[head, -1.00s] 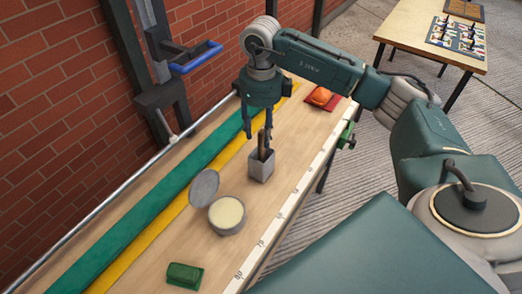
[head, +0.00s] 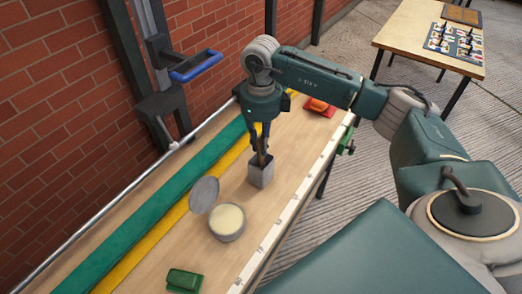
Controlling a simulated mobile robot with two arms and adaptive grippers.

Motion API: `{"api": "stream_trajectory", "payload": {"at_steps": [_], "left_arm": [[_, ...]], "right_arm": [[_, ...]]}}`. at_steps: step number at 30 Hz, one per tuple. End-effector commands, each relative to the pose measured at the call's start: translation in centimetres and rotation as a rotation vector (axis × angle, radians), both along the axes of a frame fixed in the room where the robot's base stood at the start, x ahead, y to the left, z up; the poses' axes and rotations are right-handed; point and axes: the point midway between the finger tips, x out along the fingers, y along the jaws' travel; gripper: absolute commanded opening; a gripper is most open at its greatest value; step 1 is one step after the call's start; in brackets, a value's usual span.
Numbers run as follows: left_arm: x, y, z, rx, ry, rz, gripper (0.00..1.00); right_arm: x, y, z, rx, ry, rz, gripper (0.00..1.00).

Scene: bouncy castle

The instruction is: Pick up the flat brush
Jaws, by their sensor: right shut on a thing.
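The flat brush (head: 263,159) stands upright in a small grey square holder (head: 261,174) on the workbench (head: 200,255). Only its upper part shows above the holder's rim; the lower end is hidden inside. My right gripper (head: 263,147) points down over the holder and is shut on the brush's upper part. The fingers partly cover the brush. My left gripper is not in view.
An open round tin (head: 227,221) with pale contents stands close to the holder, its grey lid (head: 204,194) tilted against it. A green block (head: 184,280) lies near. A brick wall (head: 60,130) borders the left.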

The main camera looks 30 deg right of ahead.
Motion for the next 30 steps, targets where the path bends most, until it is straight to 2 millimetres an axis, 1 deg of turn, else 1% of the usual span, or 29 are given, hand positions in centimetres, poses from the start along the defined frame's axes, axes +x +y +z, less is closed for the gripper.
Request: {"api": "stream_trajectory", "payload": {"at_steps": [5,8,11,16,19,21,24,27,30], "left_arm": [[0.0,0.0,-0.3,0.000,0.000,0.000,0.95],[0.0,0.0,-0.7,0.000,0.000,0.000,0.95],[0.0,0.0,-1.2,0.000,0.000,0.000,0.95],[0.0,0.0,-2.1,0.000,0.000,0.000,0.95],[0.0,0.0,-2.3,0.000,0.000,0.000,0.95],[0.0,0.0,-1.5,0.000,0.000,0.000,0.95],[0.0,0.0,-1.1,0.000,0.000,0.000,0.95],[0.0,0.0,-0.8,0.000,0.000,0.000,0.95],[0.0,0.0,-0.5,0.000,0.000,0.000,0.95]], "right_arm": [[0.1,0.0,1.1,0.001,-0.003,0.000,0.00],[0.1,0.0,2.5,0.001,-0.005,0.000,0.00],[0.2,0.1,4.4,0.002,-0.007,0.000,0.00],[0.2,0.1,8.8,0.002,-0.009,0.001,0.00],[0.2,0.1,11.8,0.002,-0.009,0.000,0.00],[0.1,0.0,14.0,-0.001,-0.007,-0.001,0.00],[0.1,0.0,16.1,-0.002,-0.006,-0.001,0.00],[0.1,-0.1,17.7,0.000,-0.004,-0.002,0.00],[0.1,0.0,18.9,0.000,-0.002,0.000,0.00]]}}
